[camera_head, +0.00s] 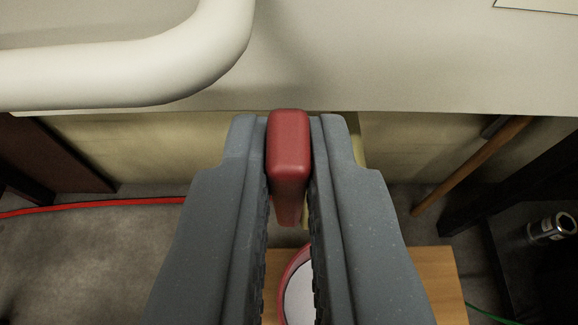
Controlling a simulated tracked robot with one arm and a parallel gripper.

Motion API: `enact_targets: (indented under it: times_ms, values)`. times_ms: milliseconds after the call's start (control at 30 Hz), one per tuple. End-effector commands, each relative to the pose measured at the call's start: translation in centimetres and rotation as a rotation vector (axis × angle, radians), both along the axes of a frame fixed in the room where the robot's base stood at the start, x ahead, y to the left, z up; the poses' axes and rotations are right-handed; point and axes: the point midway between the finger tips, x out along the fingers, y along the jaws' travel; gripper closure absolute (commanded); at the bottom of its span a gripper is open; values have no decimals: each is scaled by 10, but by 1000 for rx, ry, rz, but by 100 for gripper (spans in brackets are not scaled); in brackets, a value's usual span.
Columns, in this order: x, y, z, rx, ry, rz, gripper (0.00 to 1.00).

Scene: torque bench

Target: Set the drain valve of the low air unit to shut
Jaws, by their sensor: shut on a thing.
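A red lever handle (288,150) stands between the two grey fingers of my gripper (289,165), in the middle of the view. I take it to be the drain valve's handle. My gripper is shut on it, with a finger against each side. The handle's lower part and the valve body behind it are hidden by the fingers. Which way the valve is set cannot be told from this view.
A thick white pipe (130,82) bends across the top left, in front of a pale panel (400,60). Below are a wooden block (445,285) and a round red-rimmed thing (298,290). A red hose (100,207) lies left. A wooden stick (470,165) leans right, near a metal socket (552,227).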

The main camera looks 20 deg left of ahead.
Motion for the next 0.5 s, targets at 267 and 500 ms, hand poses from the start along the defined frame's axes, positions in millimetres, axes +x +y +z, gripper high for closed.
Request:
enact_targets:
  times_ms: [267, 500]
  values:
    - [6, 0, 8, -32, 87, -5, 100]
    - [9, 0, 7, -46, 123, -6, 100]
